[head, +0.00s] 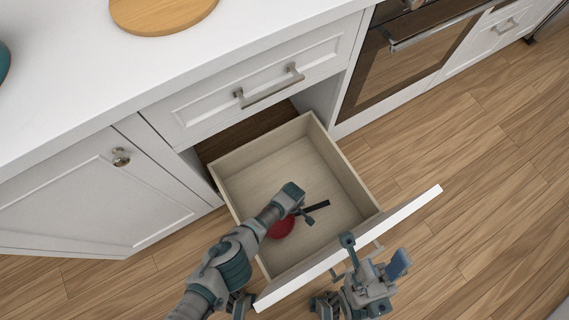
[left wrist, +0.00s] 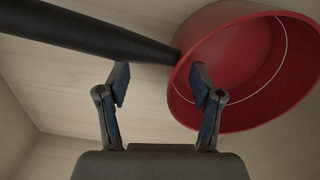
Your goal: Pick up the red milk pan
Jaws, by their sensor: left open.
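The red milk pan (head: 283,229) lies in the open drawer, partly hidden by my left arm in the head view. Its black handle points up and right there. In the left wrist view the pan (left wrist: 240,85) fills the right side, with the handle (left wrist: 90,36) running to the upper left. My left gripper (head: 306,203) is inside the drawer, over the pan. In the left wrist view it (left wrist: 160,82) is open and empty, with one fingertip overlapping the pan's rim; contact is unclear. My right gripper (head: 373,250) is open and empty near the drawer front.
The drawer (head: 345,165) is pulled out, its white front (head: 410,207) towards me. Its floor is otherwise bare. A closed drawer (head: 250,97) and white counter (head: 60,75) are above. A wooden board (head: 160,12) lies on the counter. A cabinet door (head: 95,195) stands at left.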

